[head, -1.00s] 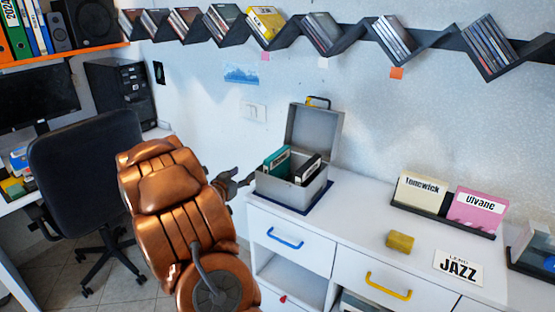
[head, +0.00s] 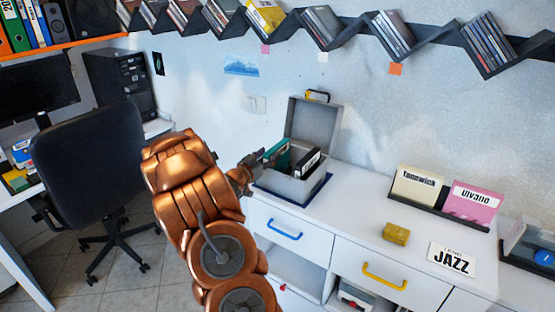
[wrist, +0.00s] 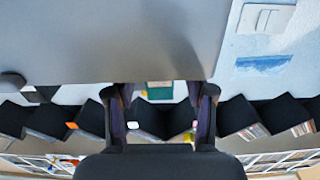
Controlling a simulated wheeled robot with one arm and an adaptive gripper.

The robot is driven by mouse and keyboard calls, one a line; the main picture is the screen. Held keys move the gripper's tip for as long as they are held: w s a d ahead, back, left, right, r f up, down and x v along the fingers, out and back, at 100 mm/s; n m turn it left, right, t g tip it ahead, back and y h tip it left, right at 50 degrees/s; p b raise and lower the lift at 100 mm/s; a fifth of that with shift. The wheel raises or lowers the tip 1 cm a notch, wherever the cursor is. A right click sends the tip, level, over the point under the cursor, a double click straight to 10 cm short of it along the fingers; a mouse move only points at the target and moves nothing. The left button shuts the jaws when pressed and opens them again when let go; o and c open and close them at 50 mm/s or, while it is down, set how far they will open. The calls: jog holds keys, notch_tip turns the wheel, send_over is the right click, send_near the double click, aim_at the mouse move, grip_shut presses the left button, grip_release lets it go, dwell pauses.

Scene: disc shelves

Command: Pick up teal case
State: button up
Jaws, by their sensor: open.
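The teal case (head: 277,152) stands in the open grey box (head: 297,184) on the white cabinet, at the box's left side. A black case (head: 308,162) stands to its right. My gripper (head: 263,161) is at the box's left rim, close to the teal case and partly covering it. In the wrist view my gripper (wrist: 163,100) is open, its two fingers apart. A small teal patch (wrist: 160,88), likely the case, shows between the fingertips beyond the grey box side (wrist: 100,40). I cannot tell whether the fingers are around it.
The box's raised lid (head: 313,125) stands behind. On the cabinet top, a yellow block (head: 396,234), a JAZZ sign (head: 452,258) and a rack with cream (head: 417,188) and pink (head: 471,205) sleeves are to the right. An office chair (head: 88,165) is left.

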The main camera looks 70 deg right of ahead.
jog(key=shift+x, duration=1)
grip_shut()
